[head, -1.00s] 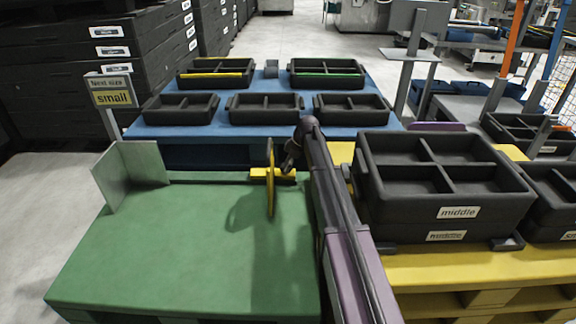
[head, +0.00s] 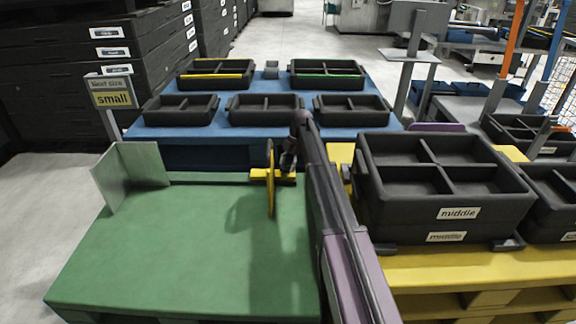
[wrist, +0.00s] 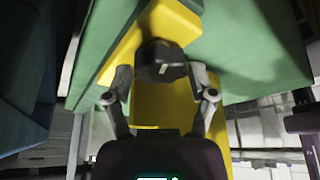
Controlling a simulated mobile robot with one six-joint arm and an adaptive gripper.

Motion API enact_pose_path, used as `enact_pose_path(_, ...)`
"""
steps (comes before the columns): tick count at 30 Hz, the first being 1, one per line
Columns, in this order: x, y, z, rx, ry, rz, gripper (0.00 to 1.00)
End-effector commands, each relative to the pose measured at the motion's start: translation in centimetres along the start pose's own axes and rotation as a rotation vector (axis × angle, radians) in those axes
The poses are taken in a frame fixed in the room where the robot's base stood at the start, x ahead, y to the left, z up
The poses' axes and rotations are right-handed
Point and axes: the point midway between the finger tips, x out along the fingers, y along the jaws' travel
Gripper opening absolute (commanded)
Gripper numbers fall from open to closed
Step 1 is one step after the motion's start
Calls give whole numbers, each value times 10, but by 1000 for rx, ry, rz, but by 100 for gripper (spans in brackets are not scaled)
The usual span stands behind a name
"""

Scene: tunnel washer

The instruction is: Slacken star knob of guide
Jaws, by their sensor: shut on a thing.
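The yellow guide (head: 271,190) stands upright at the far right part of the green table, with a short yellow bar at its back. It also shows in the wrist view (wrist: 165,105) as a yellow plate. A dark star knob (wrist: 163,62) sits on the guide, between the two fingers of my gripper (wrist: 165,75). The gripper is shut on the knob, one finger on each side. In the head view my gripper (head: 288,162) is at the guide's right side, and the knob is hidden there.
The green table (head: 180,250) is otherwise bare, with a grey metal plate (head: 130,177) upright at its left. Stacked black "middle" crates (head: 445,200) stand close right of my arm. Several black trays sit on the blue table (head: 270,130) behind. A sign (head: 110,93) reads "small".

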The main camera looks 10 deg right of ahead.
Motion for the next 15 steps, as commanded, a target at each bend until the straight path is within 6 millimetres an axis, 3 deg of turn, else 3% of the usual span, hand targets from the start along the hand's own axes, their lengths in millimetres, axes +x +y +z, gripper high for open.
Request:
enact_pose_path(14,1,-1,-1,-18,-1,-10,25)
enact_pose_path(15,1,-1,-1,-18,-1,-10,81)
